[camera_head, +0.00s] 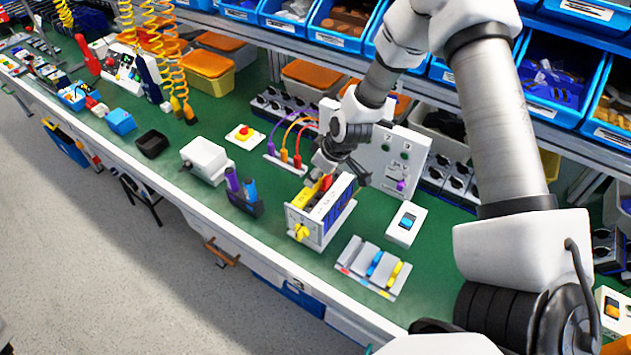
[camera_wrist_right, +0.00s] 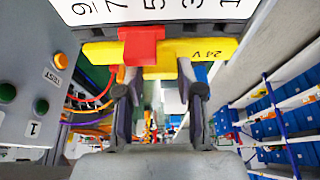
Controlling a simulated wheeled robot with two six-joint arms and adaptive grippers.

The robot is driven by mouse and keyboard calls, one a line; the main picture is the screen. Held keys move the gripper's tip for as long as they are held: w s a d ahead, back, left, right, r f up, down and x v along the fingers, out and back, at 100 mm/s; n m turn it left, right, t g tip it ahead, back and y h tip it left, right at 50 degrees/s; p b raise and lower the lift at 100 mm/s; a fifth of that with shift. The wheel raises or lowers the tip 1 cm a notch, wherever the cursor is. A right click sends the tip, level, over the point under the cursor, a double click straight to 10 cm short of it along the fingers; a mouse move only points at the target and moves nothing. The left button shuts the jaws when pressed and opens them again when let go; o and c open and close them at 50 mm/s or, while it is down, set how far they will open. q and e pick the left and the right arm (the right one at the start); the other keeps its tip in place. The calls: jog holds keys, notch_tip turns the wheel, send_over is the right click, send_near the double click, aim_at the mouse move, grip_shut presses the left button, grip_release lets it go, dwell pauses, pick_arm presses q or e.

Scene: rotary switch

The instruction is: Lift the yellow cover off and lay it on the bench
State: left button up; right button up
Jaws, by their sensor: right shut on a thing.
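The yellow cover (camera_head: 303,198) is at the top of a grey-white switch box with blue side parts (camera_head: 336,208), beside a red part (camera_head: 326,182). I cannot tell whether the cover rests on the box. A yellow knob (camera_head: 300,232) is on the box's front. My left gripper is not in view.
A grey panel with green buttons (camera_head: 385,150) stands behind the box. A bottle holder (camera_head: 244,203) is to the left, a tray with blue and yellow handles (camera_head: 372,268) to the right front, and a switch plate (camera_head: 406,224) to the right. Green bench (camera_head: 275,240) shows between these.

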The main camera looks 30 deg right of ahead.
aim_at(316, 185)
notch_tip(316, 185, up, 10)
jog(key=p, duration=0.9)
jog(key=shift+w+f, duration=0.15)
